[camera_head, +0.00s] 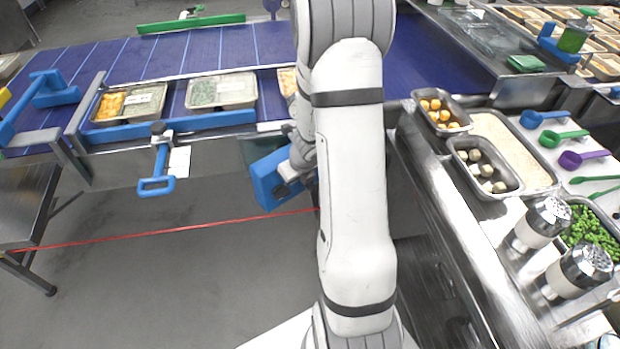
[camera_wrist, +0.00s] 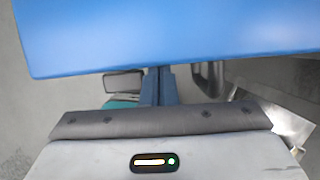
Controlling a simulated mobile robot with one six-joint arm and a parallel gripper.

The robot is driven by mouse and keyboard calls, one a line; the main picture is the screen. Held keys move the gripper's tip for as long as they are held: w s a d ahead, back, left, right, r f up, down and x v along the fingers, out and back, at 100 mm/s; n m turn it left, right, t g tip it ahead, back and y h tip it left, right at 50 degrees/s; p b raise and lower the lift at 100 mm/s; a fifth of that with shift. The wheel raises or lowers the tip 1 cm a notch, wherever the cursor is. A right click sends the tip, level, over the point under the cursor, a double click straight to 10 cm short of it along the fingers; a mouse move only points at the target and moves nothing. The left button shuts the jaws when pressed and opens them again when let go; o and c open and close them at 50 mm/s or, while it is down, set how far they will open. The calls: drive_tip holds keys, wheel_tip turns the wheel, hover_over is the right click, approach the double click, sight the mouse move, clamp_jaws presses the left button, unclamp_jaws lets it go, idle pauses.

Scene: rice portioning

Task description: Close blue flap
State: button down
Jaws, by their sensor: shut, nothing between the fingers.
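The blue flap (camera_head: 268,180) shows in the head view as a tilted blue panel hanging below the front edge of the conveyor, just left of my arm. In the wrist view a broad blue surface, which looks like the same flap (camera_wrist: 165,35), fills the top of the picture. My gripper (camera_wrist: 158,75) is shut and empty. Its fingers run up to the flap's lower edge, and their tips are hidden there. I cannot tell whether they touch it. In the head view my arm hides the gripper's fingers and the right side of the flap.
The blue conveyor (camera_head: 270,45) carries filled trays (camera_head: 222,90) behind a blue rail. A blue loop handle (camera_head: 157,185) hangs at its front. A steel counter with food pans (camera_head: 487,190) and shakers (camera_head: 580,270) stands at right. The floor at left is open, crossed by a red line.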

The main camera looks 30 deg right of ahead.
drive_tip(key=shift+w+a+m+h+p, duration=0.35)
drive_tip(key=shift+w+a+m+p, duration=0.2)
drive_tip(key=shift+w+m+p, duration=0.5)
drive_tip(key=shift+w+a+m+h+p, duration=0.5)
drive_tip(key=shift+w+m, duration=0.4)
drive_tip(key=shift+w, duration=0.35)
drive_tip(key=shift+w+a+m+h+p, duration=0.25)
drive_tip(key=shift+w+a+m+p, duration=0.4)
drive_tip(key=shift+w+m+p, duration=0.4)
drive_tip(key=shift+w, duration=0.15)
drive_tip(key=shift+r, duration=0.1)
